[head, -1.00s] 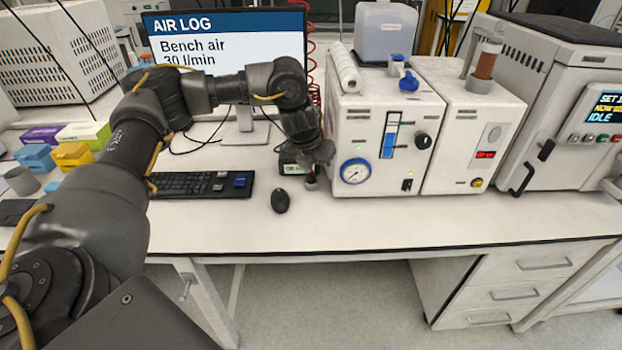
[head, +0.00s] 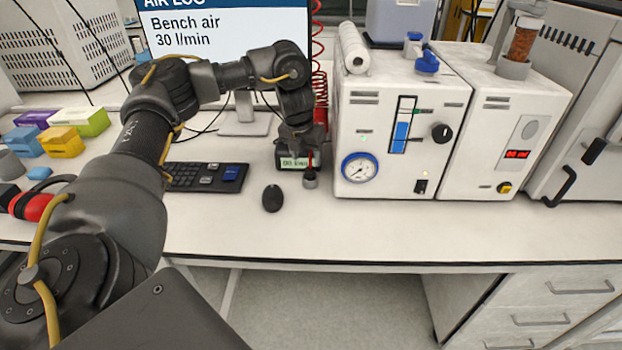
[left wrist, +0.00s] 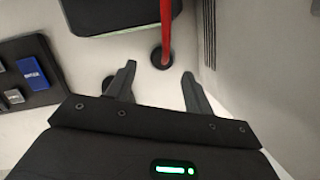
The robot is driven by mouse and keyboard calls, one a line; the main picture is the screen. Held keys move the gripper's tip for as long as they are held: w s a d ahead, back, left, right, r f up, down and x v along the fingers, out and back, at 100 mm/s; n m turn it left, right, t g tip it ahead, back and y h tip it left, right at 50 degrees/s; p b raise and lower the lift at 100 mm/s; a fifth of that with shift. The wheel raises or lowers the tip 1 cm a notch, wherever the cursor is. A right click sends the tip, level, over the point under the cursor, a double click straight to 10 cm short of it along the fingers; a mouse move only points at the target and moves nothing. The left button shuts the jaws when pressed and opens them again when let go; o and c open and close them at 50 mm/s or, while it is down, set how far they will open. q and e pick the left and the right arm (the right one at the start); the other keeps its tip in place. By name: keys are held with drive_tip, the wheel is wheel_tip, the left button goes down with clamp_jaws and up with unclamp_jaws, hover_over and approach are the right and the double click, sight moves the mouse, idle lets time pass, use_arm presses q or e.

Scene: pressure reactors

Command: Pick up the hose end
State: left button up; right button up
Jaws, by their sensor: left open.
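A red hose runs down to a dark round hose end (left wrist: 160,57) on the bench in the left wrist view. In the head view the hose end (head: 310,181) shows as a small grey piece below a short red length, beside the white gas unit. My left gripper (left wrist: 158,71) is open and empty. Its fingertips point at the hose end, one to each side, just short of it in the picture. In the head view my left gripper (head: 302,138) is above the hose end, its fingers hard to make out. My right gripper is not in view.
The white gas unit (head: 385,160) is close on the right. A mouse (head: 272,198) and keyboard (head: 205,177) lie to the left. The bench front is clear.

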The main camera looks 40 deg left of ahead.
sight(310, 169)
use_arm(q)
drive_tip(key=shift+s, duration=0.1)
drive_tip(key=shift+s+d+f, duration=0.1)
drive_tip(key=shift+f, duration=0.05)
drive_tip(key=x, duration=0.1)
drive_tip(key=p+x, duration=0.1)
drive_tip(key=x, duration=0.2)
drive_tip(key=shift+w+d+f, duration=0.1)
drive_tip(key=shift+w+f, duration=0.15)
drive_tip(key=shift+w, duration=0.1)
drive_tip(key=shift+s, duration=0.1)
drive_tip(key=shift+f, duration=0.1)
drive_tip(key=c, duration=0.4)
clamp_jaws()
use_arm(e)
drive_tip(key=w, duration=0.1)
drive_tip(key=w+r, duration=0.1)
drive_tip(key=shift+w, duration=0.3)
